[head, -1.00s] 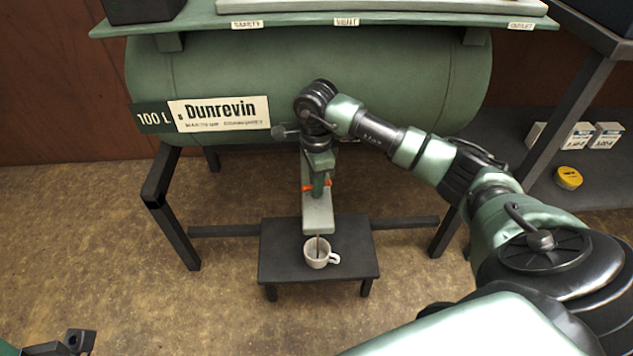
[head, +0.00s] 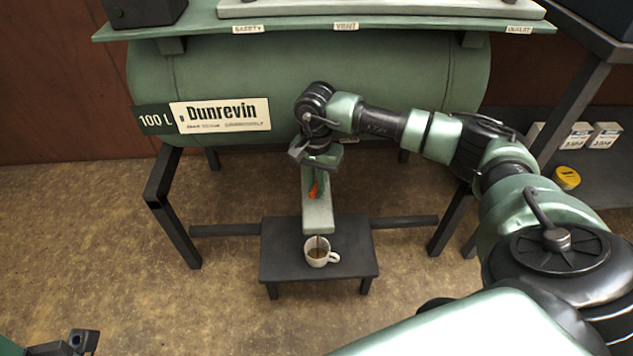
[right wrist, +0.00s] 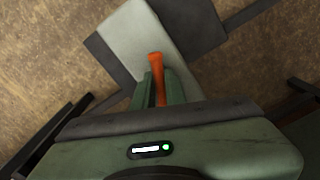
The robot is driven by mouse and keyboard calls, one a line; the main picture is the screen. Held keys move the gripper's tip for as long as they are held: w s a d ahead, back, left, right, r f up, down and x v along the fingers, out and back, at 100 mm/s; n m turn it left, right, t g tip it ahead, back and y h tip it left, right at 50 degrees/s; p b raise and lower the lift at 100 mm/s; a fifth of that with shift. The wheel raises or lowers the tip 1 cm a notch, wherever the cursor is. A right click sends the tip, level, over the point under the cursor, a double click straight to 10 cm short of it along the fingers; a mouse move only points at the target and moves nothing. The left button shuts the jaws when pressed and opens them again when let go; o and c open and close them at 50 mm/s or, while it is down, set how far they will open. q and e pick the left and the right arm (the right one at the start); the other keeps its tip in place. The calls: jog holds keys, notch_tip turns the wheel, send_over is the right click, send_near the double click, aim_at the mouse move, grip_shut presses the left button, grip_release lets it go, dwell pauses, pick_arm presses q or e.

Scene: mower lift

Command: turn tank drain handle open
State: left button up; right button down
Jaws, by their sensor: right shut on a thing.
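The orange drain handle (head: 313,190) shows above a pale grey-green block (head: 319,218) under the green tank (head: 300,75). My right gripper (head: 316,180) is shut on the handle, reaching down from the tank's front. In the right wrist view the handle (right wrist: 157,66) sticks out between the fingers (right wrist: 161,88), roughly along the block. A thin brown stream runs from the block's near end into a white mug (head: 334,258), which holds brown liquid. The valve body is hidden by my gripper. Part of my left gripper (head: 82,341) shows at the bottom left; its jaws are unclear.
The mug stands on a low black stool (head: 280,262) between the tank's dark legs (head: 182,232). A shelf at right holds white boxes (head: 605,135) and a yellow round tin (head: 566,178). Brown floor is free at the left.

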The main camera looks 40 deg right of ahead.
jog(key=n, duration=0.3)
jog(key=shift+n, duration=2.1)
jog(key=c, duration=1.5)
grip_release()
